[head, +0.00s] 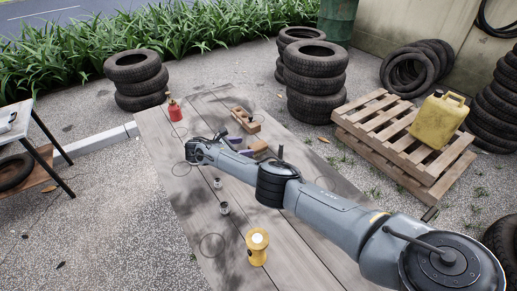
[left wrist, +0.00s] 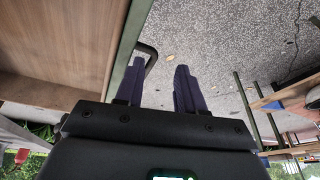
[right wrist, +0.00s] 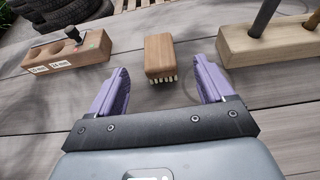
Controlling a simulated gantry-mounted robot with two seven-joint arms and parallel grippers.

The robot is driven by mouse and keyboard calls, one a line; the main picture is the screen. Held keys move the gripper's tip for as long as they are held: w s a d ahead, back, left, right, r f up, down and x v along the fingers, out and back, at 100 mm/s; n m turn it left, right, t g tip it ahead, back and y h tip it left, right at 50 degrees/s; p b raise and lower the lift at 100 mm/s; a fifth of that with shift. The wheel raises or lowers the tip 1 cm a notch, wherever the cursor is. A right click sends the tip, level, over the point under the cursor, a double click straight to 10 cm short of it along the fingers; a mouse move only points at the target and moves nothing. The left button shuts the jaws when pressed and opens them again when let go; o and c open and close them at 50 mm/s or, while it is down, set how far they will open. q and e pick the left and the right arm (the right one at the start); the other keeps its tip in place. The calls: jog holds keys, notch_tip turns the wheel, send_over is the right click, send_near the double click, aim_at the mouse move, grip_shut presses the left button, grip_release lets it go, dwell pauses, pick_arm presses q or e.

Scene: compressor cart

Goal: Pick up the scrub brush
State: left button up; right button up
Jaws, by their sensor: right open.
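The scrub brush (right wrist: 160,55) has a wooden block back and pale bristles on its near lower edge. It lies on the grey plank table, in the middle of the right wrist view. My right gripper (right wrist: 162,72) is open with its purple fingers either side of the line to the brush. The brush is just beyond the fingertips, and nothing is held. In the head view my right gripper (head: 240,146) is low over the table; I cannot clearly pick out the brush there. My left gripper (left wrist: 160,66) has its fingers apart and empty, away from the table.
A labelled wooden block with holes (right wrist: 68,52) lies left of the brush. A red bottle (head: 174,110) and a yellow lantern-like object (head: 257,247) stand on the table. Tyres and a pallet (head: 385,122) surround it.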

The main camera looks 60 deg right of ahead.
aim_at(256, 145)
jog(key=x, duration=0.2)
jog(key=b+x, duration=0.1)
jog(key=x, duration=0.1)
jog(key=shift+d+f+b, duration=0.25)
jog(key=shift+f+b, duration=0.05)
jog(key=shift+f, duration=0.15)
jog(key=shift+s+d+f, duration=0.15)
jog(key=shift+s+d, duration=0.1)
jog(key=shift+d, duration=0.25)
jog(key=shift+w, duration=0.1)
jog(key=shift+c, duration=0.7)
jog(key=c, duration=0.9)
